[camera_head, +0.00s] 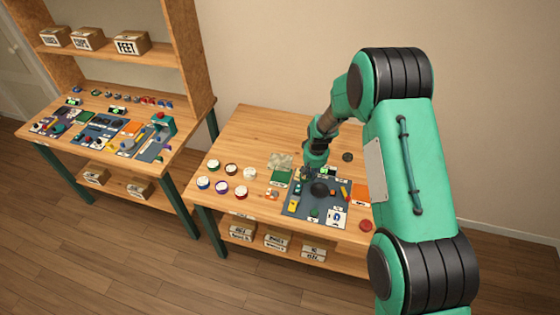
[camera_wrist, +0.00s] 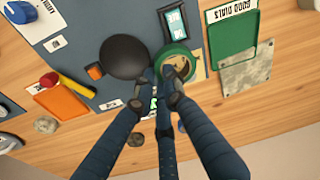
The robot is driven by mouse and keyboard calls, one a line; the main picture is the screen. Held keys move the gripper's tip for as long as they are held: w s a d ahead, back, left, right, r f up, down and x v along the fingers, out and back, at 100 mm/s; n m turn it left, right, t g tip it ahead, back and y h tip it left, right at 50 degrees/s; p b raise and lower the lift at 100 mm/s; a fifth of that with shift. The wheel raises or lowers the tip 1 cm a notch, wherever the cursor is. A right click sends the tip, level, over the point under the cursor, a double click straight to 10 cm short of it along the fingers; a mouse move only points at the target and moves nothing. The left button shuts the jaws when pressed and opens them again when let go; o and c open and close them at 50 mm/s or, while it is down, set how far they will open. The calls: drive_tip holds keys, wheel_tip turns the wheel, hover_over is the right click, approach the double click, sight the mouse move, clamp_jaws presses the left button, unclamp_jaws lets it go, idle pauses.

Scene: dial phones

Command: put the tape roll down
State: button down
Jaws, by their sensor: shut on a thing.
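My gripper (camera_wrist: 172,75) is shut on the tape roll (camera_wrist: 178,56), a green ring with a tan middle, in the wrist view. The fingers cover its lower part. It is over the right edge of the dark mat (camera_wrist: 112,14), between a black dome (camera_wrist: 122,56) and a green tray marked GOOD DIALS (camera_wrist: 232,42). I cannot tell whether the roll touches the mat. In the head view my gripper (camera_head: 308,172) is low over the mat's back left part, and the roll cannot be made out there.
A small framed display (camera_wrist: 174,22) stands close to the roll. A mottled grey plate (camera_wrist: 246,70) lies beside the green tray. An orange tray (camera_wrist: 60,103) and yellow tool (camera_wrist: 78,90) are left. Several round white-topped containers (camera_head: 222,187) stand on the table's left. Back left wood is bare.

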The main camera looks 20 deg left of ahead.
drive_tip(key=s+a, duration=0.1)
drive_tip(key=a, duration=0.1)
drive_tip(key=s+a, duration=0.1)
drive_tip(key=a, duration=0.2)
drive_tip(key=s+a, duration=0.1)
drive_tip(key=a, duration=0.1)
drive_tip(key=shift+s+a+p, duration=0.25)
drive_tip(key=shift+p, duration=0.05)
drive_tip(key=shift+w, duration=0.15)
hover_over(285, 161)
drive_tip(key=shift+d+f+p, duration=0.1)
drive_tip(key=shift+f+p, duration=0.2)
drive_tip(key=shift+f, duration=0.4)
drive_tip(key=shift+f, duration=1.75)
drive_tip(key=shift+f, duration=0.1)
